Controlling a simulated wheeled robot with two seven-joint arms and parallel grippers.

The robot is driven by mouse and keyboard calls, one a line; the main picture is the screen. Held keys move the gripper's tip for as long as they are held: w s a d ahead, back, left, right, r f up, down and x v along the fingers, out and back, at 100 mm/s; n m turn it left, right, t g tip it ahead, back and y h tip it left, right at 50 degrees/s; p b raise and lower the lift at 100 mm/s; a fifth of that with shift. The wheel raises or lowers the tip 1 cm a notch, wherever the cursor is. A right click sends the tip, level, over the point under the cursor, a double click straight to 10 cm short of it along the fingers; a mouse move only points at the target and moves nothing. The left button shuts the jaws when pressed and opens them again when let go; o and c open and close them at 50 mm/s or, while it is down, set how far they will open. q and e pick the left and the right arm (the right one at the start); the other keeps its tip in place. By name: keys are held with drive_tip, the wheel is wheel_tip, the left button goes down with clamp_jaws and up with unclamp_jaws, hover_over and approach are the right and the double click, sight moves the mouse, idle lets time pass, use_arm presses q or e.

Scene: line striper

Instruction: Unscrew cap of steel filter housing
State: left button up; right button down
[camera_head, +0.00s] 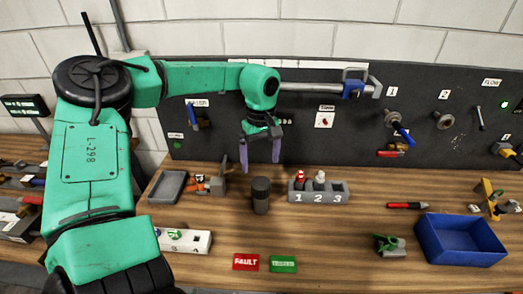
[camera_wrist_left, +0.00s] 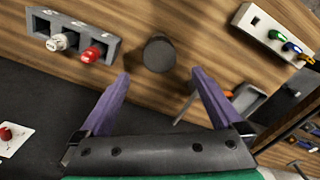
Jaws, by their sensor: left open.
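A dark grey cylinder (camera_head: 260,200), which looks like the filter housing, stands upright on the wooden bench. Its upper part (camera_head: 261,184) is slightly wider and looks like the cap. My left gripper (camera_head: 260,164) is open with purple fingers pointing down, above and slightly behind the cylinder, empty. In the left wrist view the round top of the cylinder (camera_wrist_left: 159,54) lies just beyond the gap between the open fingertips (camera_wrist_left: 161,73), not between them. I see no contact. My right gripper is not in view.
A grey rack (camera_head: 335,197) with numbered slots and two small bottles stands right of the cylinder. A grey tray (camera_head: 168,187) and a clamp-like tool (camera_head: 217,184) stand left. FAULT (camera_head: 246,262) and green (camera_head: 283,264) cards lie in front. A blue bin (camera_head: 460,240) stands right.

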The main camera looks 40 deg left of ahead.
sight(261, 183)
use_arm(q)
drive_tip(key=f, duration=0.1)
drive_tip(key=f+b, duration=0.1)
drive_tip(key=shift+s+d+f, duration=0.2)
drive_tip(key=shift+s+f, duration=0.1)
drive_tip(key=shift+s, duration=0.05)
drive_tip(key=f, duration=0.1)
drive_tip(key=f+b, duration=0.1)
drive_tip(key=w+f, duration=0.1)
drive_tip(key=shift+a+b, duration=0.3)
wheel_tip(261, 183, down, 4)
drive_tip(key=b, duration=0.3)
drive_tip(key=shift+s+r, duration=0.1)
drive_tip(key=shift+r, duration=0.15)
drive_tip(key=shift+d+b, duration=0.1)
drive_tip(key=shift+b, duration=0.3)
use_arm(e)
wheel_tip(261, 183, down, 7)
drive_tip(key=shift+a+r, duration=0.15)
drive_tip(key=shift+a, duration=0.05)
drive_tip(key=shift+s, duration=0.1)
